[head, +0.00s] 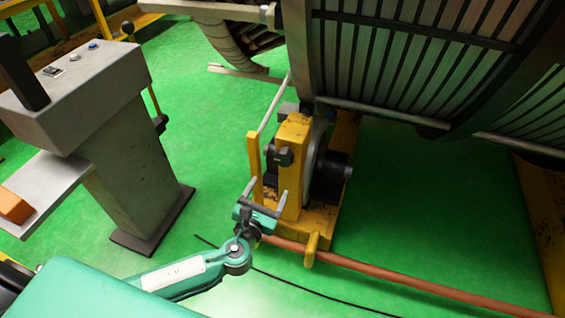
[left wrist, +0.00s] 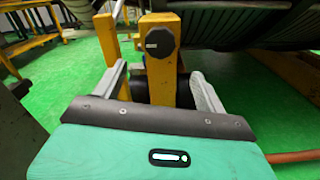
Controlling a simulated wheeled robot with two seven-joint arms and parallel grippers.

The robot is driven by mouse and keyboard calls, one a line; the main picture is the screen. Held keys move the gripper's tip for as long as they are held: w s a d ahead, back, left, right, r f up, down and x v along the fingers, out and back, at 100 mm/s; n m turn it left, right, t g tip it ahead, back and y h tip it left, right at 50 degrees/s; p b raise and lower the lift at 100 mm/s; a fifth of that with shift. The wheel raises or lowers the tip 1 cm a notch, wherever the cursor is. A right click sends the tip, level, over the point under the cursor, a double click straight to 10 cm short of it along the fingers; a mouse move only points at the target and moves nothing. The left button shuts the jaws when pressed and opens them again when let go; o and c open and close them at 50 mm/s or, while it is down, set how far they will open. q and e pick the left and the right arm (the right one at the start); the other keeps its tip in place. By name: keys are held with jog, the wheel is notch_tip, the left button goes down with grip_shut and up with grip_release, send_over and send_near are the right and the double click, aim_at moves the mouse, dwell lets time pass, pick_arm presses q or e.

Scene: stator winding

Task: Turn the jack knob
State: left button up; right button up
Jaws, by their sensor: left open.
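The jack knob is a dark faceted knob (head: 284,156) on the face of the worn yellow jack (head: 293,132). In the left wrist view the knob (left wrist: 159,42) sits near the top centre, on the yellow upright (left wrist: 161,82). My left gripper (head: 265,192) is open, below and in front of the knob in the head view. In the left wrist view its two grey fingers (left wrist: 158,78) stand apart on either side of the upright, with the knob beyond and above them, apart from both. My right gripper is not in view.
The large ribbed stator (head: 400,55) rises behind the jack. A grey control pedestal (head: 115,150) stands at the left. A reddish hose (head: 400,285) and a thin black cable (head: 300,286) lie on the green floor. Clear floor (head: 425,205) lies right of the jack.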

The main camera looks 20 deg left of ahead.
aim_at(282, 161)
pick_arm(q)
jog(key=w, duration=0.6)
jog(key=w+b, duration=0.1)
jog(key=w, duration=0.5)
jog(key=shift+w+d, duration=0.2)
jog(key=shift+w, duration=0.05)
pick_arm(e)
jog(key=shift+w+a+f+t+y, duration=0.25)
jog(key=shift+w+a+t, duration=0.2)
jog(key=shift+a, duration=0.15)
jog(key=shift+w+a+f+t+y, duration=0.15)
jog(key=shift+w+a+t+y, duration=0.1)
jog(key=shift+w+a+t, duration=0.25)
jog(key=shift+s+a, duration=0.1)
pick_arm(q)
jog(key=c, duration=1)
